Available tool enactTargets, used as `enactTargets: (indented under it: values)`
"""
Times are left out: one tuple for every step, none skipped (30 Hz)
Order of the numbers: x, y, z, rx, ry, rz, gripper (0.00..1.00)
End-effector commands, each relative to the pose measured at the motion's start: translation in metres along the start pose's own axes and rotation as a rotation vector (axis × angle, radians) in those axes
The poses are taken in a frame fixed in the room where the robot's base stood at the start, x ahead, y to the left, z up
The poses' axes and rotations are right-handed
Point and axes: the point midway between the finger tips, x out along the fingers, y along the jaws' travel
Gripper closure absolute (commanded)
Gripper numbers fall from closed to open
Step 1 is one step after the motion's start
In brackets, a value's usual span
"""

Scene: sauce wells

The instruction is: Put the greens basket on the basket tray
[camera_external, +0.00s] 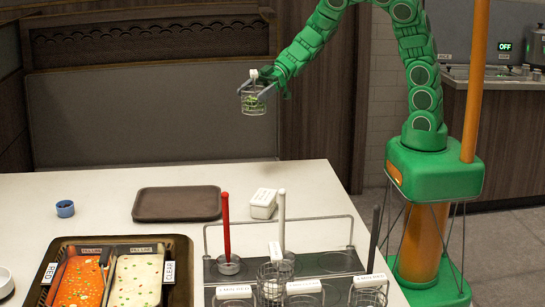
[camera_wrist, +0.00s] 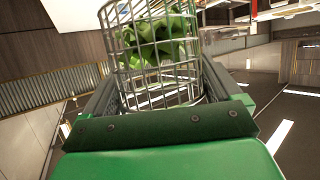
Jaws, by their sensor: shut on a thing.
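The greens basket (camera_external: 254,105) is a small wire basket with green leaves inside. My gripper (camera_external: 257,90) is shut on it and holds it high in the air, behind and above the table's far edge. In the wrist view the wire basket (camera_wrist: 160,70) fills the space between the fingers, with the leaves showing through the mesh. It looks roughly upright in the external view. A flat brown tray (camera_external: 178,204) lies empty on the table, below and to the left of the basket; it looks like the basket tray.
A wire-railed rack (camera_external: 320,262) with several labelled wire baskets stands at front right, with upright handles, one red. A two-well sauce tray (camera_external: 180,285) is front left. A blue cup (camera_external: 65,208) and a white box (camera_external: 263,203) flank the brown tray.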

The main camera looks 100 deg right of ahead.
Motion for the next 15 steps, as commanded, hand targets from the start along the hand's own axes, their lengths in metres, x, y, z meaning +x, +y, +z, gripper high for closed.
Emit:
enactTargets:
  values:
    - [-0.003,0.0,-0.007,-0.003,0.002,0.001,0.51]
    - [-0.004,0.0,-0.01,-0.004,0.001,0.001,0.51]
    - [0.001,-0.003,-0.012,-0.007,0.0,-0.008,0.51]
    - [0.005,-0.005,-0.013,-0.008,-0.001,-0.014,0.51]
    - [0.009,-0.007,-0.014,-0.011,-0.001,-0.02,0.51]
    - [0.014,-0.009,-0.016,-0.015,-0.002,-0.028,0.51]
    - [0.018,-0.011,-0.017,-0.017,-0.003,-0.033,0.51]
    - [0.021,-0.013,-0.018,-0.02,-0.003,-0.038,0.51]
    - [0.027,-0.016,-0.021,-0.024,-0.004,-0.046,0.51]
    - [0.031,-0.019,-0.022,-0.027,-0.005,-0.052,0.51]
    - [0.035,-0.021,-0.024,-0.031,-0.006,-0.059,0.51]
    - [0.042,-0.025,-0.026,-0.036,-0.007,-0.068,0.51]
    - [0.047,-0.029,-0.028,-0.04,-0.009,-0.076,0.51]
    - [0.051,-0.032,-0.03,-0.044,-0.01,-0.083,0.51]
    - [0.059,-0.037,-0.033,-0.05,-0.012,-0.095,0.51]
